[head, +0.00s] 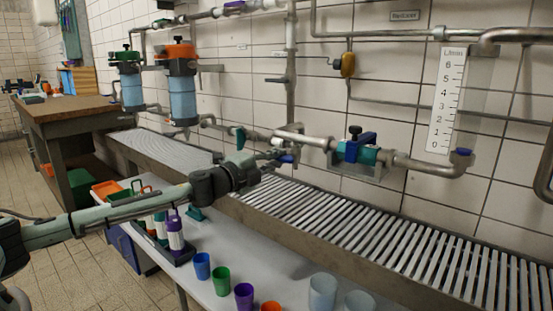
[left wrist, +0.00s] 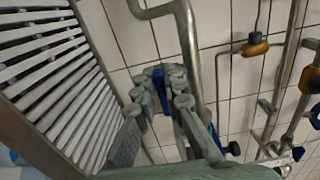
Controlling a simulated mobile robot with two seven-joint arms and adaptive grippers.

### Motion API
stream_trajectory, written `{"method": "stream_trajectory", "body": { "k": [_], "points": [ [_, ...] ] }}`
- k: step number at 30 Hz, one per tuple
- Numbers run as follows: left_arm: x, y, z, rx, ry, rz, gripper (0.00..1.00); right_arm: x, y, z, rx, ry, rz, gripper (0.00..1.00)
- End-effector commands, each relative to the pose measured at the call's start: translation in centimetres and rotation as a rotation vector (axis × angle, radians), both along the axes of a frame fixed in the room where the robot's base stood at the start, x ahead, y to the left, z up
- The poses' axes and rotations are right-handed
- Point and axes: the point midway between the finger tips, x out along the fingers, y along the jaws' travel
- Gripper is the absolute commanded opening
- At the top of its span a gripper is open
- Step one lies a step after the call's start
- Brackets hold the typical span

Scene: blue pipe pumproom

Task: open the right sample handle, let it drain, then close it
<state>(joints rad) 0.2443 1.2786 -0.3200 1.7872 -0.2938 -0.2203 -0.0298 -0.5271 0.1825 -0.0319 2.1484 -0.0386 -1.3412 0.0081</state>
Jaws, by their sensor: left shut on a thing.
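My left gripper (head: 276,157) reaches in from the left to the pipework above the slatted drain. It is shut on a small blue handle (head: 287,158). In the left wrist view my left gripper (left wrist: 165,98) has the blue handle (left wrist: 160,90) between its fingers, which hide much of it. A grey pipe bends behind the fingers in that view. No flow of liquid can be made out. My right gripper is not in view.
A teal valve with a blue clamp (head: 357,147) sits right of the gripper. The slatted drain (head: 350,225) runs below. A bench holds a blue cup (head: 202,265), a green cup (head: 221,281), a purple cup (head: 244,296) and bottles (head: 175,235). Blue filters (head: 183,98) stand at left.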

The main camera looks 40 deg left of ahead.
Motion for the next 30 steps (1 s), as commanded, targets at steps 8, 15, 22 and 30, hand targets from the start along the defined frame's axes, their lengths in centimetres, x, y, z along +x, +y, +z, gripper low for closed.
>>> {"method": "stream_trajectory", "body": {
  "k": [8,15,22,30],
  "points": [
    [0.0,0.0,0.0,0.002,0.0,0.0,0.21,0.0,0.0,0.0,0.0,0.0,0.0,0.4],
    [0.0,0.0,0.0,0.001,0.0,0.0,0.3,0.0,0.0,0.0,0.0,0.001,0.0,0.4],
    [-0.2,0.1,-0.1,0.0,0.001,0.0,0.3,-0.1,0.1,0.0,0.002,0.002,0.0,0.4],
    [-2.2,0.2,-0.3,0.001,0.005,0.0,0.3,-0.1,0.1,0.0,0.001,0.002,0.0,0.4]
  ]
}}
